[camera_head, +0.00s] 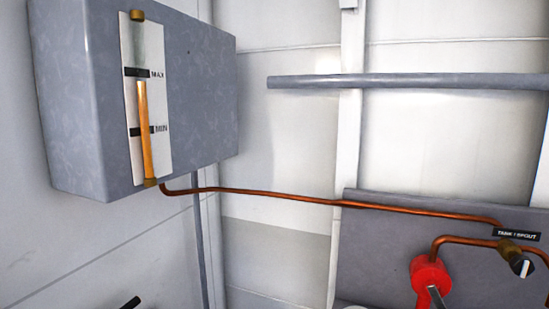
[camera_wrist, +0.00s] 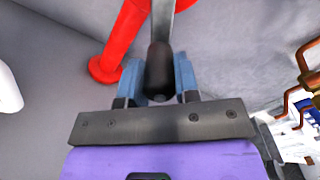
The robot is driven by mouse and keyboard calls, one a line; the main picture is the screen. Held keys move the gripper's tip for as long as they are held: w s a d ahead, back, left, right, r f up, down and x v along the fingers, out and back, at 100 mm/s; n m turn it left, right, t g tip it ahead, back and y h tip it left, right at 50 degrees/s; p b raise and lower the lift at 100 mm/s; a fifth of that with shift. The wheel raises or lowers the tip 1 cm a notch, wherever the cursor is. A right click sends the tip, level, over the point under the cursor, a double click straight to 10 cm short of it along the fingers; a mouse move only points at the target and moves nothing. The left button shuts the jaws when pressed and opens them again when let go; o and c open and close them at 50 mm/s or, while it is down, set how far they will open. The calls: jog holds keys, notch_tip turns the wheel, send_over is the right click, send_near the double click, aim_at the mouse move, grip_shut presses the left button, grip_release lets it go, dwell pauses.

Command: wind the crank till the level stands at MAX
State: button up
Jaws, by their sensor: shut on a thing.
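The level gauge (camera_head: 143,130) is a glass tube on a white plate on the grey tank (camera_head: 85,110), upper left in the head view. Its amber column tops out just under the black MAX mark (camera_head: 137,72), well above the MIN mark (camera_head: 147,130). The red pump body (camera_head: 429,275) stands at the lower right, and its grey crank arm (camera_head: 437,298) runs out of the frame. In the wrist view, my gripper (camera_wrist: 158,75) has its blue fingers shut on the black crank handle (camera_wrist: 158,68), at the end of the arm. The head view does not show my gripper.
A copper pipe (camera_head: 270,194) runs from the gauge to a valve (camera_head: 518,262) with a TANK/SPOUT label (camera_head: 516,234), close right of the pump. A grey panel (camera_head: 385,250) stands behind the pump. A grey rail (camera_head: 400,82) crosses the wall above.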

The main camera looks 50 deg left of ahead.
jog(key=s+a, duration=0.1)
jog(key=a, duration=0.1)
jog(key=s+a+f, duration=0.1)
jog(key=a, duration=0.1)
jog(key=shift+s+a, duration=0.1)
jog(key=shift+s, duration=0.25)
jog(key=shift+f, duration=0.15)
dwell(0.7)
